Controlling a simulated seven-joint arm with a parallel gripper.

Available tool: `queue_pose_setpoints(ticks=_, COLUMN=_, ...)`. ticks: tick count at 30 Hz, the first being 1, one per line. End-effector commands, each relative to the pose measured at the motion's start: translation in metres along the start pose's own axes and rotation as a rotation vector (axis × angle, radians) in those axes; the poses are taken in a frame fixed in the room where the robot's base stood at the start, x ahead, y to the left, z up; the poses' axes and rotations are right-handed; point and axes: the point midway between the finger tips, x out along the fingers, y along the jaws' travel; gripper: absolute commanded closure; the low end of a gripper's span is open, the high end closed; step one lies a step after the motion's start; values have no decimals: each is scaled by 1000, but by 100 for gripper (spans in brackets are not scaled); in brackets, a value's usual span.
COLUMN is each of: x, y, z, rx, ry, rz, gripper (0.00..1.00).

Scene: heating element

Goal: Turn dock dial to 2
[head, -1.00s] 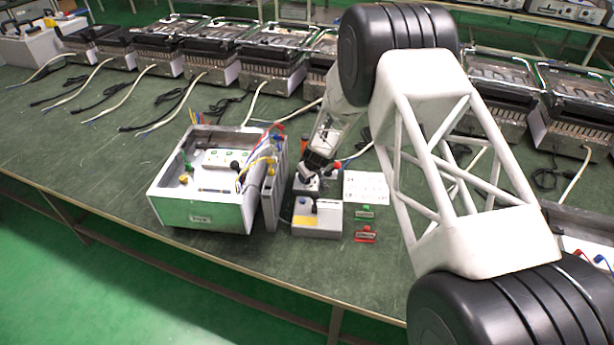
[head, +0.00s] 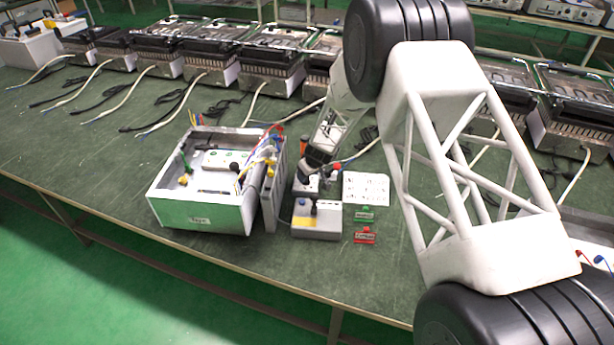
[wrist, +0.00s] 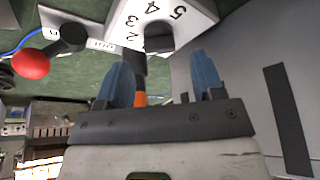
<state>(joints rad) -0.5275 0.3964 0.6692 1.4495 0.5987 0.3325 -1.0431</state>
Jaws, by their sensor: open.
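In the wrist view a white dial face (wrist: 192,14) carries the numerals 2, 3, 4 and 5, with a dark knob (wrist: 158,40) below them. The knob appears between and just beyond the two blue fingertips of my gripper (wrist: 160,72), which are spread apart. I cannot tell whether either finger touches it, or which number it points to. In the head view my gripper (head: 312,172) is low over a small light box (head: 305,187) behind the grey box with a yellow label (head: 318,222). The gripper hides much of that small box.
A red ball lever (wrist: 30,63) is left of the fingers in the wrist view. In the head view an open white box with wires (head: 205,212) stands left. A white card (head: 366,189), a green tag (head: 364,215) and a red tag (head: 365,237) lie right.

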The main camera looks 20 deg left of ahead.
Motion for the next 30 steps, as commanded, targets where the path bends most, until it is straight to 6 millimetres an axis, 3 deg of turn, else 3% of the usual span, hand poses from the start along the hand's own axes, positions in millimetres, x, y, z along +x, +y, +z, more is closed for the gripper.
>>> queue_pose_setpoints(ticks=13, x=-44, y=0, z=0, rx=0, ry=1, rz=0, gripper=38)
queue_pose_setpoints(ticks=30, x=-49, y=0, z=0, rx=1, ry=0, rz=0, gripper=38)
